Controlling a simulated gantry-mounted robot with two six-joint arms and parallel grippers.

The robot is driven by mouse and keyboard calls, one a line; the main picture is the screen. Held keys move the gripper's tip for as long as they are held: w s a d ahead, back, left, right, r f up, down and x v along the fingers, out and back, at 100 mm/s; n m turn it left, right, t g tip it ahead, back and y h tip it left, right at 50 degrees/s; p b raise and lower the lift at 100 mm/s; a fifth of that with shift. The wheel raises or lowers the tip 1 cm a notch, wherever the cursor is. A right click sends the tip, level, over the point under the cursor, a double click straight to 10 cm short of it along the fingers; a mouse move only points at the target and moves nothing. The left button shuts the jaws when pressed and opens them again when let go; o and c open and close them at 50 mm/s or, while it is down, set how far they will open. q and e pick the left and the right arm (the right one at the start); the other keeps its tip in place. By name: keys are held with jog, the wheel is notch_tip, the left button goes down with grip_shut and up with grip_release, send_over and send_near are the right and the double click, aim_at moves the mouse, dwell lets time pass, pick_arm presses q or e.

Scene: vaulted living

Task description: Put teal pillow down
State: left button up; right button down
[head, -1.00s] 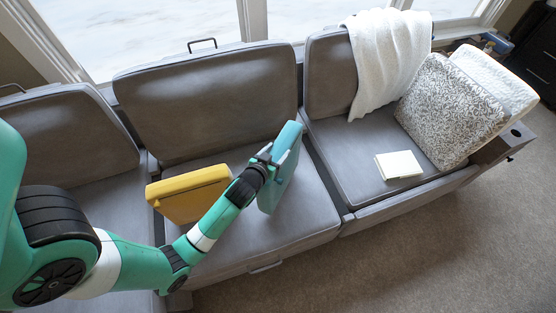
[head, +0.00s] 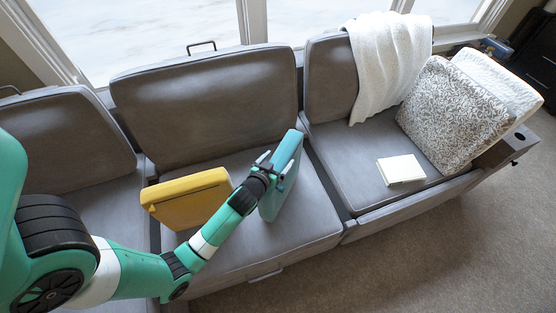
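The teal pillow (head: 287,168) stands on edge over the middle sofa seat, its lower edge at or very near the seat. My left gripper (head: 274,170) is at the pillow's upper left edge, its fingers around that edge and seemingly shut on it. Part of the pillow is hidden behind the gripper. Whether the pillow's bottom touches the seat is hard to tell. My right gripper is not in view.
A yellow pillow (head: 187,198) stands left of the teal one on the grey sofa (head: 312,234). On the right seat are a cream book-like object (head: 401,169), a patterned pillow (head: 452,112) and a white throw (head: 388,60).

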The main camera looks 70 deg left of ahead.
pick_arm(q)
jog(key=shift+r+p, duration=0.3)
jog(key=p+v, duration=0.3)
jog(key=v, duration=0.9)
